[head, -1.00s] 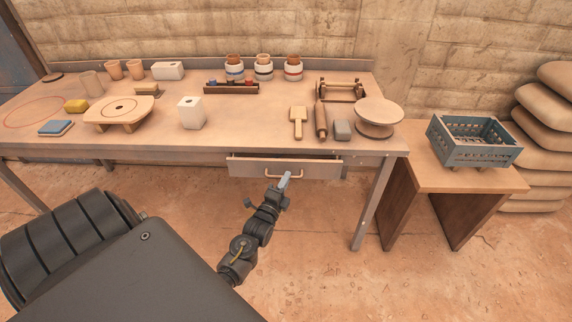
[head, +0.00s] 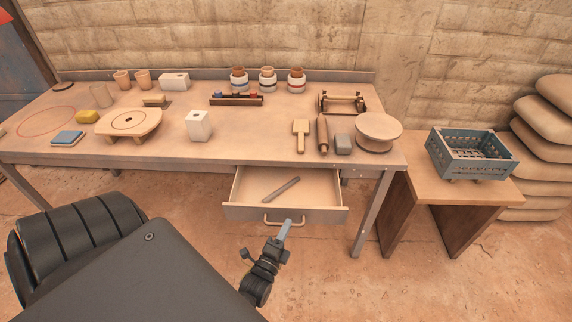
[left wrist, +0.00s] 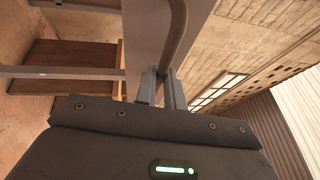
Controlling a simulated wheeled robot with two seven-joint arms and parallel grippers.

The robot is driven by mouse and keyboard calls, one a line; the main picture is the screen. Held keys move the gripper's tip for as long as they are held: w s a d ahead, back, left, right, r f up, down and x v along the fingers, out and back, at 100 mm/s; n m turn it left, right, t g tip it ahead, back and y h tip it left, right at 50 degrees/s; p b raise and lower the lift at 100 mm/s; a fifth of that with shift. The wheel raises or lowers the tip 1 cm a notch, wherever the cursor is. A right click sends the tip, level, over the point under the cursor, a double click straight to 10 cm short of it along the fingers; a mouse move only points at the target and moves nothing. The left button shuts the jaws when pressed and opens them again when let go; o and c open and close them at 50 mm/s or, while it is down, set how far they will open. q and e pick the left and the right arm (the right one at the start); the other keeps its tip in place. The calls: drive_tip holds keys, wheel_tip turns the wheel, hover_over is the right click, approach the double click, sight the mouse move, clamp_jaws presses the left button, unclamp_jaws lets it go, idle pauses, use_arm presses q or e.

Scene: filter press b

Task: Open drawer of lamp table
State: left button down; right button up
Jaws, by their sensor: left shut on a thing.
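The long wooden table (head: 250,140) has a drawer (head: 326,216) under its front edge. The drawer is pulled well out, its inside in view, with a thin grey-brown stick (head: 281,188) lying in it. A curved tan handle (head: 271,224) is on the drawer front. My left gripper (head: 287,224) is at the right part of this handle. In the left wrist view, the two fingers of my left gripper (left wrist: 160,88) are shut on the handle (left wrist: 178,32), which runs up between them. My right gripper is not in view.
Pots, tools and a round stand (head: 378,128) stand on the table. A small side table (head: 420,187) with a blue crate (head: 452,160) is at the right, beside stacked sacks (head: 545,150). The floor before the drawer is clear apart from my arm.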

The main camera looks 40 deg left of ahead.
use_arm(q)
drive_tip(key=c, duration=1.5)
unclamp_jaws()
drive_tip(key=b+v, duration=0.1)
drive_tip(key=v, duration=0.9)
drive_tip(key=shift+s+d, duration=0.15)
drive_tip(key=shift+s, duration=0.2)
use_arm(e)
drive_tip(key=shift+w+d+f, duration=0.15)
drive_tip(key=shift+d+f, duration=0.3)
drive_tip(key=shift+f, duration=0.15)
use_arm(q)
drive_tip(key=shift+d+f, duration=0.1)
